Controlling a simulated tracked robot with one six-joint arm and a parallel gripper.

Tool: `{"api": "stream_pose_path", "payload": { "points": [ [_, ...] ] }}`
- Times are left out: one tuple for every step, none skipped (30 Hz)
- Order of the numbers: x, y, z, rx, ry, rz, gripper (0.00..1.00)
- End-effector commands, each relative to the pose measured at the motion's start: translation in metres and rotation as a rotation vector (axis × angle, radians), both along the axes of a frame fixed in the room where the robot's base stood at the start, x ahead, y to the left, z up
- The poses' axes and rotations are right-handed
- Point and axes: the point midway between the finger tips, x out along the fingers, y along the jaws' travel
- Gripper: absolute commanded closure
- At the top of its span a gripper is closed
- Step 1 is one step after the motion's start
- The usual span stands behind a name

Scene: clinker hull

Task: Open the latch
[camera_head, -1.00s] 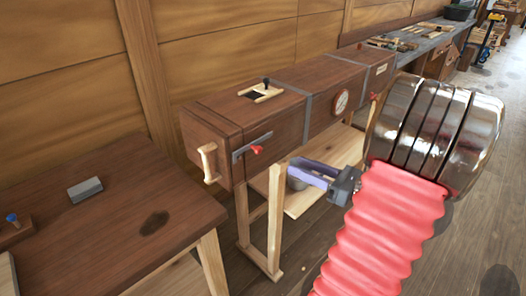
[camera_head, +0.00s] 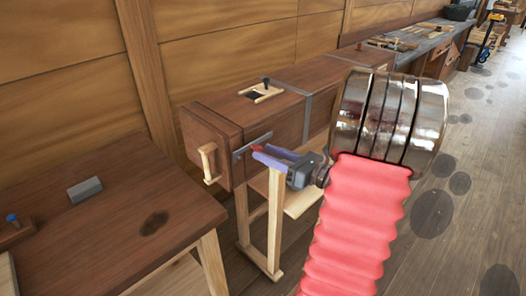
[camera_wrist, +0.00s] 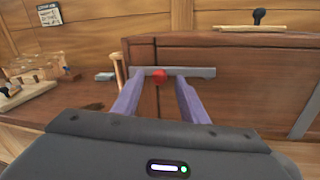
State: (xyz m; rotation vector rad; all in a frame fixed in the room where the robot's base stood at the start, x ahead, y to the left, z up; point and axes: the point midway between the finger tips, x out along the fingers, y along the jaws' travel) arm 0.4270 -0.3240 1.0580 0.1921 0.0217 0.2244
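The latch is a grey metal bar (camera_wrist: 199,72) with a red knob (camera_wrist: 159,77), set on the side of a long brown wooden box (camera_head: 222,120). In the head view the bar (camera_head: 262,139) slants across the box side near its left end, and the red knob (camera_head: 257,148) is partly hidden by my gripper. My gripper (camera_head: 265,155) has purple fingers and is open. In the wrist view the fingers (camera_wrist: 157,82) stand apart, with the red knob between them near their tips. I cannot tell whether either finger touches it.
A pale wooden handle (camera_head: 208,162) sticks out of the box's left end. A black-knobbed lever (camera_head: 265,84) sits on its top. A wooden stand (camera_head: 274,225) carries the box. A brown table (camera_head: 105,225) with a grey block (camera_head: 85,189) stands at left.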

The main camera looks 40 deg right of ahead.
Motion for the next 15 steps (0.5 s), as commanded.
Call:
{"api": "stream_pose_path", "payload": {
  "points": [
    [0.006,0.002,0.000,0.000,0.000,0.003,0.60],
    [0.009,0.003,0.000,0.000,0.001,0.002,0.60],
    [0.013,0.003,0.000,0.000,0.001,0.002,0.60],
    [0.015,0.004,0.000,0.000,0.000,0.002,0.60],
    [0.017,0.004,0.000,0.000,0.001,0.002,0.60],
    [0.019,0.005,0.000,0.000,0.001,0.002,0.60],
    [0.021,0.005,0.000,0.000,0.000,0.002,0.60],
    [0.022,0.005,0.000,0.000,0.000,0.001,0.60],
    [0.023,0.005,0.000,0.000,0.000,0.000,0.60],
    [0.023,0.005,0.000,0.000,0.000,0.000,0.60],
    [0.023,0.005,0.000,0.000,0.000,0.000,0.60],
    [0.023,0.005,0.000,0.000,0.000,-0.001,0.60],
    [0.023,0.005,0.000,0.000,0.000,-0.001,0.60],
    [0.023,0.005,0.000,0.000,0.000,-0.001,0.60],
    [0.023,0.005,0.000,0.000,0.000,-0.001,0.60]
  ]
}}
